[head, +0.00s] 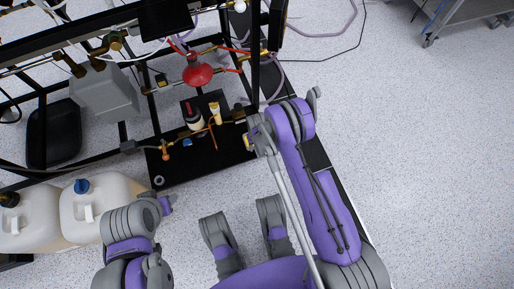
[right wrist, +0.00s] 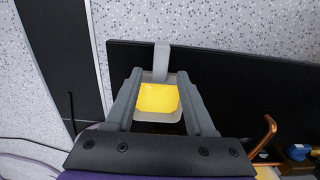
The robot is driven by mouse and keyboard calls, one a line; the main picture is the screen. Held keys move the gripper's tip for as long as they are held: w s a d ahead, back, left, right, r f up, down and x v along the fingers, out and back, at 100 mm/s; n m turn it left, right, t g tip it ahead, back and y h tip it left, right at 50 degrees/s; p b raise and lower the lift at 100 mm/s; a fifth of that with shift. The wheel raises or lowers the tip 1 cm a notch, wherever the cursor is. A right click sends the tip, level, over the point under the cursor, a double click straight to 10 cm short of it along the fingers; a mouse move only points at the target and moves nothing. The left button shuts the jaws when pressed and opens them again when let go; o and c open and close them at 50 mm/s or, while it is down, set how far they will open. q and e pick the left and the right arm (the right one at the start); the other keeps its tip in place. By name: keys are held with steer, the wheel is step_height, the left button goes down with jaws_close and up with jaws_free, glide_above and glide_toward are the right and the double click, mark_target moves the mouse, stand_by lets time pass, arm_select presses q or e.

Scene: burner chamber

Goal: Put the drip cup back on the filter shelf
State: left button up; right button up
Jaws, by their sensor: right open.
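A small pale grey cup with bright yellow contents (right wrist: 158,98) and an upright grey tab shows in the right wrist view; it looks like the drip cup. My right gripper (right wrist: 160,108) is open, with one finger on each side of the cup; contact cannot be told. In the head view my right gripper (head: 257,139) is at the right edge of the black shelf (head: 230,157), and a bit of yellow shows there. I take this black board to be the filter shelf. My left gripper (head: 166,204) is low at the left, near the white jugs, its jaws unclear.
A dark bottle (head: 193,118), a small yellow-topped tube (head: 215,112) and copper piping (head: 213,136) stand on or over the shelf. A red vessel (head: 198,74) and black frame bars are behind. White jugs (head: 98,207) stand at left.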

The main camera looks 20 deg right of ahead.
steer(key=s+d+r+t+p, duration=0.1)
steer(key=s+r, duration=0.2)
steer(key=r, duration=1.3)
steer(key=s+r+t+p, duration=0.1)
steer(key=s+r, duration=0.1)
steer(key=r, duration=1.5)
steer(key=s+r+t, duration=0.1)
steer(key=s+r, duration=0.3)
steer(key=s, duration=0.5)
steer(key=s+d+r+t, duration=0.1)
steer(key=s+r, duration=0.4)
steer(key=s, duration=0.4)
steer(key=shift+s+d, duration=0.2)
steer(key=shift+d, duration=0.05)
steer(key=shift+r, duration=0.1)
